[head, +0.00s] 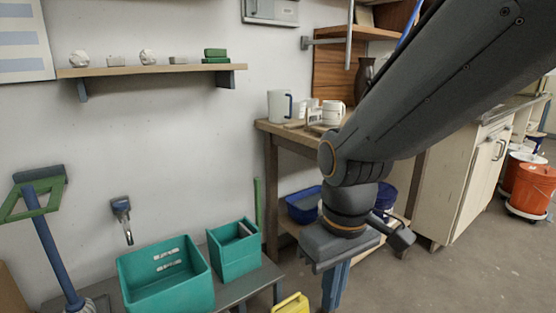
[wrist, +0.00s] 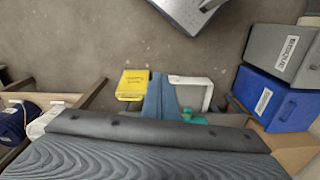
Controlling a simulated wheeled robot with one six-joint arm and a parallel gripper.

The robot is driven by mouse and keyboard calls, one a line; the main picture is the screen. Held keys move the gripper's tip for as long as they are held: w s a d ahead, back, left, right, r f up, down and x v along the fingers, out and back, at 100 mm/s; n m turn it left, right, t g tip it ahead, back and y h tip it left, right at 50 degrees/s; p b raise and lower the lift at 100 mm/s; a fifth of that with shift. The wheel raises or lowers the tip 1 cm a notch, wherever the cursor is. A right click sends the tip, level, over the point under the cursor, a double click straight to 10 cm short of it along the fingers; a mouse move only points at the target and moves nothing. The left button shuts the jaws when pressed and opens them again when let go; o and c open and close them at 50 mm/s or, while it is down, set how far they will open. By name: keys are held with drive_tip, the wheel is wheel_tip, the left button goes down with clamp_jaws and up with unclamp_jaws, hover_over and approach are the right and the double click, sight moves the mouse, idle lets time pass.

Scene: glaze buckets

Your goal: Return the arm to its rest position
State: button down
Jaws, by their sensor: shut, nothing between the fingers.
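My arm reaches down from the upper right in the head view, bent at a dark joint with orange rings. My gripper (head: 335,288) hangs below it, in front of the wooden workbench (head: 277,137), with its blue fingers pointing down. The fingers are together with nothing between them. In the wrist view my gripper (wrist: 159,82) shows as a blue shape above the grey gripper body, over the floor.
Teal crates (head: 165,278) stand on a low bench at lower left. A yellow object (head: 291,304) lies near my gripper. A blue tub (head: 304,205) sits under the workbench. A cream cabinet (head: 463,185) and an orange bucket (head: 534,188) stand at right. Bare floor lies between.

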drive_tip(key=s+d+r+m+p, duration=0.1)
drive_tip(key=d+r+m+p, duration=0.2)
drive_tip(key=d+r+p, duration=0.2)
drive_tip(key=s+d+r+m+p, duration=0.2)
drive_tip(key=d+r+p, duration=0.3)
drive_tip(key=p, duration=0.7)
drive_tip(key=shift+s+m, duration=0.25)
drive_tip(key=shift+m, duration=0.15)
